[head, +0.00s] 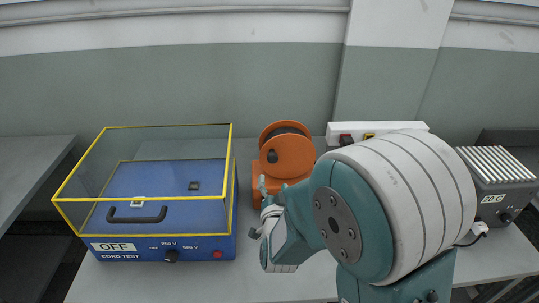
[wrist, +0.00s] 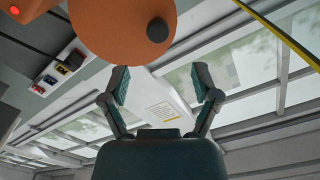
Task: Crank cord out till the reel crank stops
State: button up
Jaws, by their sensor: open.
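An orange cord reel (head: 290,158) stands on the bench in the middle of the head view, with a dark round crank knob (head: 272,156) on its face. In the wrist view the reel's orange disc (wrist: 115,25) fills the top, with the dark knob (wrist: 157,30) near its right edge. My gripper (head: 262,208) is in front of the reel at its lower left in the head view. In the wrist view my gripper (wrist: 163,85) is open, its two fingers apart and empty, with the knob beyond the gap and not between the fingertips. My arm hides the reel's lower right.
A blue cord test box (head: 165,247) with a yellow-edged clear cover (head: 145,165) stands close at left, marked OFF. A white power strip (head: 400,127) with sockets lies behind my arm. A grey ribbed unit (head: 500,185) stands at right. Bare bench (head: 110,285) shows in front.

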aim_at(272, 161)
jog(key=w, duration=0.2)
jog(key=w+d, duration=0.1)
jog(key=w, duration=0.1)
jog(key=shift+w+d, duration=0.1)
jog(key=shift+d, duration=0.1)
jog(key=w, duration=0.2)
jog(key=w+a, duration=0.1)
jog(key=w, duration=0.2)
jog(key=shift+w+a, duration=0.35)
jog(key=shift+w, duration=0.05)
jog(key=shift+w+d, duration=0.15)
jog(key=shift+d, duration=0.4)
jog(key=shift+a, duration=0.2)
grip_shut()
jog(key=shift+a, duration=0.15)
